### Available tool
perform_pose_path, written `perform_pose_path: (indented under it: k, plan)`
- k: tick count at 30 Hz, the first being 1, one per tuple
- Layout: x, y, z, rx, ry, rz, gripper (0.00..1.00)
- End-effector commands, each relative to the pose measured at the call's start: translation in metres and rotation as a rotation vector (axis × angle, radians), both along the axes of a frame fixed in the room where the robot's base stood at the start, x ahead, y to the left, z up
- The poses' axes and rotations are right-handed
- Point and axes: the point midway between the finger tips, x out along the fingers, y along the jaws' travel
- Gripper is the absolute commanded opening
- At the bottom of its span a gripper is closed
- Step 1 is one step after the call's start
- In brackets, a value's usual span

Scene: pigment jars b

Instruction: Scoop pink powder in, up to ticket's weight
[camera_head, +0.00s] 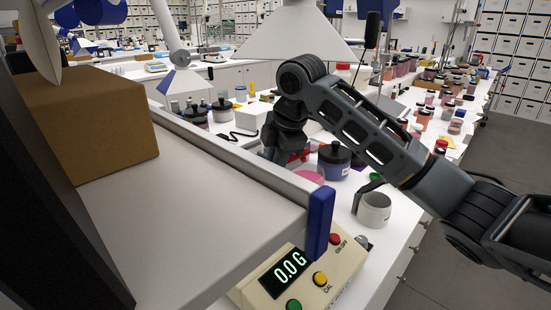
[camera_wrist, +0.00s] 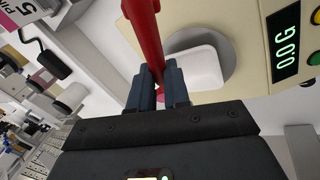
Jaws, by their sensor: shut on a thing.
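My gripper (camera_wrist: 158,88) is shut on the red handle of a scoop (camera_wrist: 146,38); the scoop's bowl is out of the wrist view. In the head view my gripper (camera_head: 279,150) is partly hidden behind the shelf edge, with a bit of red beside it. The beige scale (camera_wrist: 245,75) has a round grey pan with a white dish (camera_wrist: 195,68) on it, beyond the fingers. The scale's display (camera_head: 287,272) reads 0.0 G. A pink surface (camera_head: 308,177), perhaps the powder, shows below the gripper. A ticket (camera_wrist: 12,28) with "5" and "PIN" is partly cut off.
A blue jar with a dark lid (camera_head: 334,160) stands right of my gripper. A white mug-like pot (camera_head: 374,208) is near the counter edge. A grey shelf (camera_head: 190,205) with a brown box (camera_head: 88,125) hides part of the counter. Several jars crowd the far counter.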

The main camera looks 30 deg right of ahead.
Motion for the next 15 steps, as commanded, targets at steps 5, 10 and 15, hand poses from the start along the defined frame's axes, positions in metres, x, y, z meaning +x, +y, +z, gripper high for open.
perform_pose_path:
  k: [5,10,15]
  plan:
    - [-0.001,0.000,-0.010,-0.003,-0.023,0.000,0.00]
    - [-0.002,0.000,-0.020,-0.004,-0.044,0.001,0.00]
    - [-0.003,0.000,-0.027,-0.006,-0.061,0.000,0.00]
